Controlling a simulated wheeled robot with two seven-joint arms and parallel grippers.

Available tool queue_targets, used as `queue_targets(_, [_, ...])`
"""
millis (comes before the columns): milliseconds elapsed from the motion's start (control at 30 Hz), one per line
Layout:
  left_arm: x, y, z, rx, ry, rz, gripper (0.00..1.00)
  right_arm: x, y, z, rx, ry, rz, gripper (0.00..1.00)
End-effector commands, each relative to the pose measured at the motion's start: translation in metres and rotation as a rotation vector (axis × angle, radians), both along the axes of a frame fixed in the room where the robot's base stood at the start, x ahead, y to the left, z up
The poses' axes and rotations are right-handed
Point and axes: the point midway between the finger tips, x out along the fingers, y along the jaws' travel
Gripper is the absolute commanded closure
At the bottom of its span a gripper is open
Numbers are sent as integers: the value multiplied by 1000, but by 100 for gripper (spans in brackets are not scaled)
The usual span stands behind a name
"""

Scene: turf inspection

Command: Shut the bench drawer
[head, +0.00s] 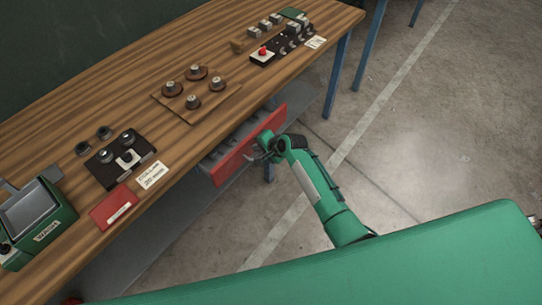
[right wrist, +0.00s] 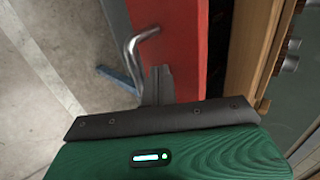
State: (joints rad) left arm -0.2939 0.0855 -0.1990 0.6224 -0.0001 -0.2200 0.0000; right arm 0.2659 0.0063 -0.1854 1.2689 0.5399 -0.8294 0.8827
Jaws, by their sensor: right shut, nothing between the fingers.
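The bench drawer (head: 240,149) has a red front and stands partly open below the edge of the wooden bench. Small items inside it are too small to make out. In the right wrist view the red drawer front (right wrist: 176,40) fills the upper middle, with a bent metal handle (right wrist: 138,42) on it. My right gripper (head: 264,152) is at the drawer front, close to the handle. Its shut fingers (right wrist: 158,84) lie over the red face beside the handle; I cannot tell whether they touch it. My left gripper is not in view.
The wooden bench top (head: 130,75) carries a board with several knobs (head: 165,100), a black switch panel (head: 118,170), a red box (head: 114,207) and a green tester (head: 35,222). Blue legs (head: 369,45) stand at the back right. The concrete floor (head: 440,110) is clear.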

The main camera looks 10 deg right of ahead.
Motion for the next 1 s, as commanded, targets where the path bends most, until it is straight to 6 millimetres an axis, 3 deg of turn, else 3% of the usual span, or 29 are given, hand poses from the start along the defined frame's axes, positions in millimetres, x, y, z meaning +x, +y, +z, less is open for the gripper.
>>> queue_targets(200, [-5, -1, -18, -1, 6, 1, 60, 38, 30, -3, 1, -1, 1, 100])
queue_targets(400, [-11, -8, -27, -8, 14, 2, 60, 59, 46, -2, 0, -1, 1, 100])
queue_targets(1000, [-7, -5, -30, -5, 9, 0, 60, 71, 55, 2, 2, -6, -1, 100])
